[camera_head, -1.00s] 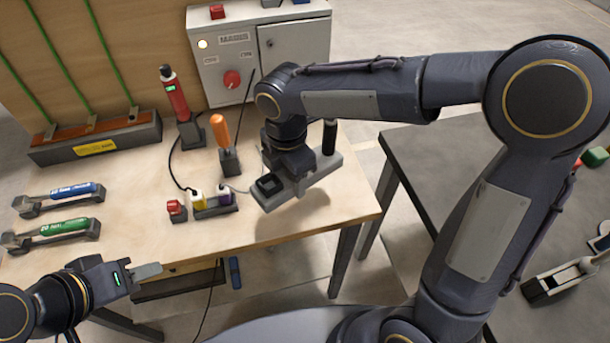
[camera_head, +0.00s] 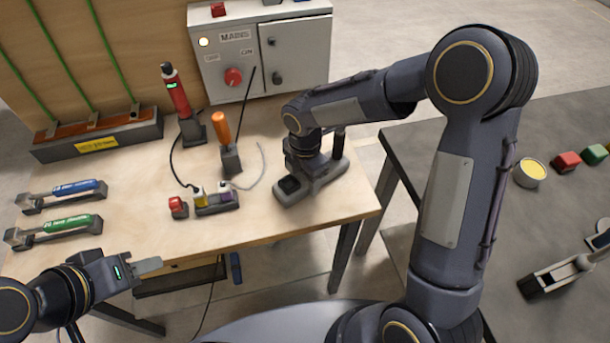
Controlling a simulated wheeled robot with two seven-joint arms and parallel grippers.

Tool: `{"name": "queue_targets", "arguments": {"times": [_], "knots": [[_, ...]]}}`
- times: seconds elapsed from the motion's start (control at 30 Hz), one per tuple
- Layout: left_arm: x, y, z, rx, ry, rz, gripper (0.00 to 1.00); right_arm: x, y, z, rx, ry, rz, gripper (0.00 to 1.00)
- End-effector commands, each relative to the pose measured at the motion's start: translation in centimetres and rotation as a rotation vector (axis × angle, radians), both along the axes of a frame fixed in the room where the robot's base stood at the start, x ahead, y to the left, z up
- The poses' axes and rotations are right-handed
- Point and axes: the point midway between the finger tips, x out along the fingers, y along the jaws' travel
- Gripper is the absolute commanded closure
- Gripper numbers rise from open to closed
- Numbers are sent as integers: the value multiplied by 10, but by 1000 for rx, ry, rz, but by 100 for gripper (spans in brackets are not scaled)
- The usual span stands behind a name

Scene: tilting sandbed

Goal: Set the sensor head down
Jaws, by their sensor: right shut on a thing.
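The sensor head appears to be the grey block (camera_head: 292,188) with a dark square recess at its near end and a black upright handle at its far end. It is at the right part of the wooden workbench (camera_head: 345,205) and looks level, low at the top; any small gap beneath is hard to tell. My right gripper (camera_head: 304,168) points down and is shut on the block's middle; its fingertips are mostly hidden. My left gripper (camera_head: 148,266) hangs at the bench's front edge, apart from everything; its finger gap does not show clearly.
A red torch-like tool (camera_head: 177,100), an orange-handled tool (camera_head: 221,128), a red block (camera_head: 178,206) and a connector strip (camera_head: 216,203) stand left of the block. A mains cabinet (camera_head: 262,55) stands behind. A dark table (camera_head: 445,140) is at right.

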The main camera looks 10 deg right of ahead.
Motion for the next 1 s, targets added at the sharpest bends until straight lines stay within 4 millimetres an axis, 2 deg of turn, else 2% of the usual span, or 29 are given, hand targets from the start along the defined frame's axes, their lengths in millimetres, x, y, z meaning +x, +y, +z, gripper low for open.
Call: {"name": "queue_targets", "arguments": {"times": [0.17, 0.2, 0.37, 0.6, 0.73, 0.87, 1.0], "knots": [[0, 0, -3, 0, 0, 0, 64, 0, 0, -3, 0, -1, 0, 76], [0, 0, -3, 0, 0, 0, 64, 0, 0, -3, 0, 0, 0, 43], [0, 0, -2, 0, 0, 0, 64, 0, 0, -2, 0, 0, 0, 24], [0, 0, -2, 0, 0, 0, 64, 0, 0, -2, 0, 0, 0, 24], [0, 0, 0, 0, 0, 0, 64, 1, 0, 5, 0, -2, 0, 24], [0, 0, 0, 0, 0, 0, 64, 1, 0, 26, 2, -6, -1, 24], [0, 0, 1, 0, 0, 0, 64, 1, 0, 57, 2, -7, -2, 24]]}}
